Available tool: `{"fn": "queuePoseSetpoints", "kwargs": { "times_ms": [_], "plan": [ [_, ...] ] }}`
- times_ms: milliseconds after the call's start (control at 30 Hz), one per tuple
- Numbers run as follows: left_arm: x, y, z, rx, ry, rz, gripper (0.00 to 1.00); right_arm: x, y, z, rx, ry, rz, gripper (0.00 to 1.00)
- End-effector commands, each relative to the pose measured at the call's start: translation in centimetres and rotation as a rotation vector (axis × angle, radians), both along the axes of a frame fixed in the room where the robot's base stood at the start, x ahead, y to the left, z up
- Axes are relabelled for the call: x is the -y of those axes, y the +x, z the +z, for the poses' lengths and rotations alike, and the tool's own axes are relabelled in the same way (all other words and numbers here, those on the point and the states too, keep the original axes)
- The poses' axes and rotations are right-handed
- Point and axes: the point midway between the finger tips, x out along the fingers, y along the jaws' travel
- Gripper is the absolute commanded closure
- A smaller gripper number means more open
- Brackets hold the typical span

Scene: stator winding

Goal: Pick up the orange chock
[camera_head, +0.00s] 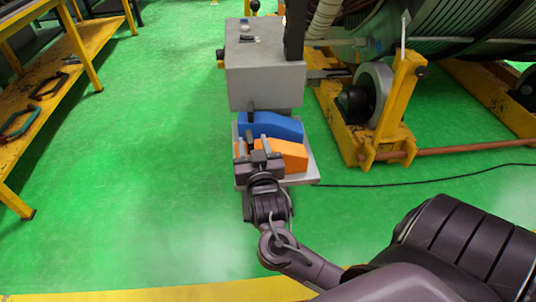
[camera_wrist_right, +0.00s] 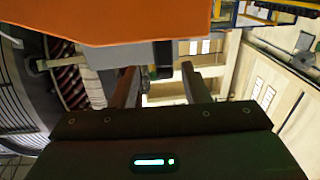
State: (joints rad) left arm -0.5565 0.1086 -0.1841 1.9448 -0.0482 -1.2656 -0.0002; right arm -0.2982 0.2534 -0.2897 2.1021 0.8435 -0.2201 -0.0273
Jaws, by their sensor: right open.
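The orange chock (camera_head: 292,154) lies on a grey tray (camera_head: 308,172) in the head view, in front of a blue chock (camera_head: 275,126). My right gripper (camera_head: 258,146) is at the left end of the orange chock and hides part of it. In the right wrist view, the orange chock (camera_wrist_right: 120,20) fills the upper left, and my right gripper (camera_wrist_right: 160,78) is open with its two fingers apart. I cannot tell whether the fingers touch the chock. My left gripper is not in view.
A grey box (camera_head: 265,80) stands directly behind the tray. A yellow stand with a wheel (camera_head: 372,95) is at the right, with a dark cable (camera_head: 430,180) on the floor. A yellow workbench (camera_head: 60,75) is at the left. The green floor between is clear.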

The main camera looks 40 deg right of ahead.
Motion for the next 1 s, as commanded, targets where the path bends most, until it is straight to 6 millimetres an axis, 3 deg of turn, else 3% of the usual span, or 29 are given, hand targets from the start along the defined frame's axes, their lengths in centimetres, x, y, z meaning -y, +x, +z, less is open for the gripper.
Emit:
{"fn": "queuePoseSetpoints", "kwargs": {
  "times_ms": [300, 633, 967, 1000],
  "plan": [
    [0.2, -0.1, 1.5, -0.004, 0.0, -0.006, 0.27, 1.6, 4.2, -0.3, 0.0, -0.002, 0.001, 0.58],
    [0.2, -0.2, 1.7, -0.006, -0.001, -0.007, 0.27, 1.9, 4.9, -0.3, -0.002, 0.001, 0.001, 0.58],
    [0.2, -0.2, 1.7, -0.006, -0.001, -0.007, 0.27, 1.9, 4.9, -0.3, -0.002, 0.001, 0.001, 1.0],
    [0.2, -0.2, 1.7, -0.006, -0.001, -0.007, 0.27, 1.9, 4.9, -0.3, -0.002, 0.001, 0.001, 1.0]
  ]
}}
